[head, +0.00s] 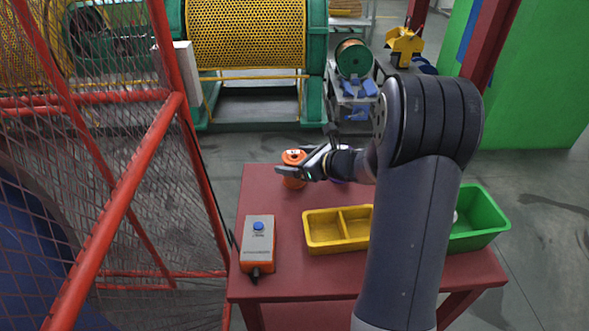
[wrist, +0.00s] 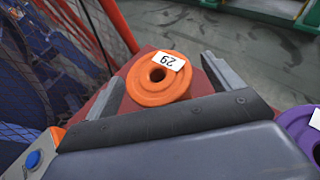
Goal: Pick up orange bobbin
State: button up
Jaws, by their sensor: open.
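The orange bobbin (head: 293,170) stands upright near the back left of the red table (head: 285,218). In the wrist view the bobbin (wrist: 158,79) shows its round top flange, a centre hole and a white label reading 29. My gripper (head: 298,168) is at the bobbin, coming in from the right. In the wrist view my open gripper (wrist: 165,83) has one finger on each side of the bobbin, with a gap on the right; contact on the left cannot be told. The bobbin's near lower side is hidden by the gripper body.
A purple bobbin (wrist: 303,130) stands to the right of the gripper. A grey and orange control box (head: 258,245), a yellow divided tray (head: 337,230) and a green bin (head: 482,217) are on the table. A red mesh fence (head: 120,190) stands at the left.

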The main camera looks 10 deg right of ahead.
jog(key=shift+x, duration=1.25)
jog(key=shift+c, duration=0.6)
jog(key=c, duration=1.5)
jog(key=shift+r, duration=0.1)
jog(key=shift+c, duration=0.5)
jog(key=shift+r, duration=0.1)
